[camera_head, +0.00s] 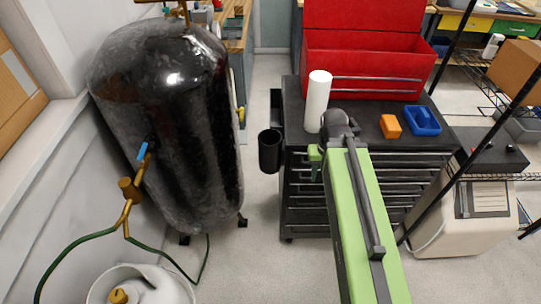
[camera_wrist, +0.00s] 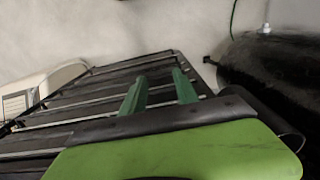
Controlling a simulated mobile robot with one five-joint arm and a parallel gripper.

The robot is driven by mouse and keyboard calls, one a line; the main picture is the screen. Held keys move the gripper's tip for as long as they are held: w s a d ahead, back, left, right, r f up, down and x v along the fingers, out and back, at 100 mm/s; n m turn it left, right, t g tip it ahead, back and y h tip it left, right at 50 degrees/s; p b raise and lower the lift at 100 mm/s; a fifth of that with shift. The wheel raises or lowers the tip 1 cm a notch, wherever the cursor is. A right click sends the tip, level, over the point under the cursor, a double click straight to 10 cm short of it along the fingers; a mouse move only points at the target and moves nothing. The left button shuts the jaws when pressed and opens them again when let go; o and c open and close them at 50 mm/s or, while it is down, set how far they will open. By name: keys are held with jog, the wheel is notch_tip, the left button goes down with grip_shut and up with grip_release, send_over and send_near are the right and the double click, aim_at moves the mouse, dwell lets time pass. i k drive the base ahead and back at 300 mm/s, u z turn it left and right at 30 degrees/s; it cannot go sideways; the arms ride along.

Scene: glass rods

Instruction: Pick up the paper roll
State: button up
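The paper roll (camera_head: 317,102) is a white cylinder standing upright on the dark top of the tool cabinet (camera_head: 361,108), near its front left. My gripper (camera_head: 314,173) is small and partly hidden by my green arm in the head view, at the cabinet's front edge and below the roll in the picture. In the wrist view my gripper (camera_wrist: 159,76) shows two green fingers apart with nothing between them, in front of the cabinet drawers. The paper roll does not show in the wrist view.
An orange block (camera_head: 390,126) and a blue tray (camera_head: 422,121) lie on the cabinet top, right of the roll. An open red toolbox (camera_head: 368,66) stands behind. A black cup (camera_head: 269,152) hangs at the cabinet's left side. A black tank (camera_head: 168,125) stands left.

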aim_at(320, 80)
jog(key=z, duration=0.05)
jog(key=k, duration=0.1)
jog(key=u, duration=2.85)
jog(key=k, duration=0.85)
jog(key=u, duration=0.25)
jog(key=k, duration=0.7)
jog(key=z, duration=0.25)
jog(key=i, duration=0.7)
jog(key=u, duration=0.05)
